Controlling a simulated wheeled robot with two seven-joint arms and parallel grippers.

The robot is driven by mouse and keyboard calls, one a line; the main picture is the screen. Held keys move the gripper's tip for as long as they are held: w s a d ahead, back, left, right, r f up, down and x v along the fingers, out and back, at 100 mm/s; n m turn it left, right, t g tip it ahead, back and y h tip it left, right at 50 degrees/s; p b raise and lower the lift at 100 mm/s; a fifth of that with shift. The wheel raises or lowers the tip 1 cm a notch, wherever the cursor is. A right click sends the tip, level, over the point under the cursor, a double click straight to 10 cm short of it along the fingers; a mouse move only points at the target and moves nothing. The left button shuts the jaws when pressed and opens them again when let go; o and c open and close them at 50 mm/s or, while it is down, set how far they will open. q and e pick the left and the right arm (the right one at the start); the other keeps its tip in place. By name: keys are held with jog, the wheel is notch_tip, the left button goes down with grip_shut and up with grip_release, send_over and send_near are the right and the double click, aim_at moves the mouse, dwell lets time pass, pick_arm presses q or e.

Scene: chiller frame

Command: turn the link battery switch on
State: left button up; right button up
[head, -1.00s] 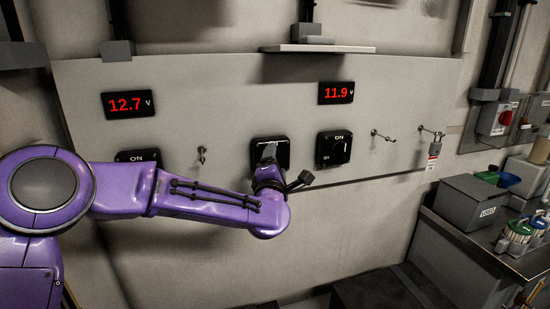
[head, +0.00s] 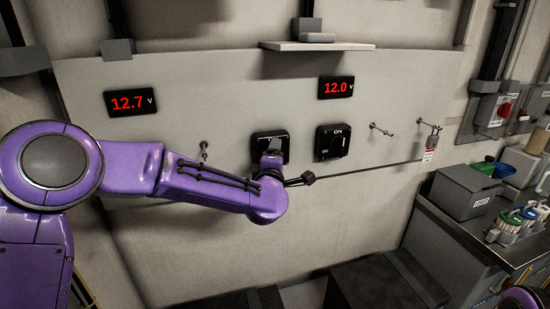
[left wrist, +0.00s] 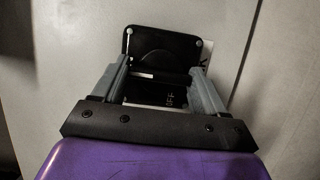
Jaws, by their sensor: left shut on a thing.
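The middle black switch (head: 283,138), between two other switch positions on the grey panel, seems to be the link battery switch. My left gripper (head: 271,160) is at its front and covers its lower part. In the left wrist view, the black switch plate (left wrist: 165,45) lies beyond and between the two grey fingers of my left gripper (left wrist: 160,72). The gripper is shut on the switch's handle, which is mostly hidden, so I cannot tell its exact angle. My right gripper is not in view.
A red 12.7 V display (head: 130,102) and a 12.0 V display (head: 336,87) sit above. Another black switch (head: 333,142) marked ON is at right. Hooks (head: 381,130) and a hanging padlock with a tag (head: 431,143) are further right. A grey box (head: 467,191) stands on the bench.

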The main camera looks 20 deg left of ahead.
pick_arm(q)
jog(key=o, duration=1.1)
jog(key=shift+c, duration=0.2)
jog(key=b+v, duration=0.3)
jog(key=v, duration=0.7)
jog(key=shift+s+b, duration=0.3)
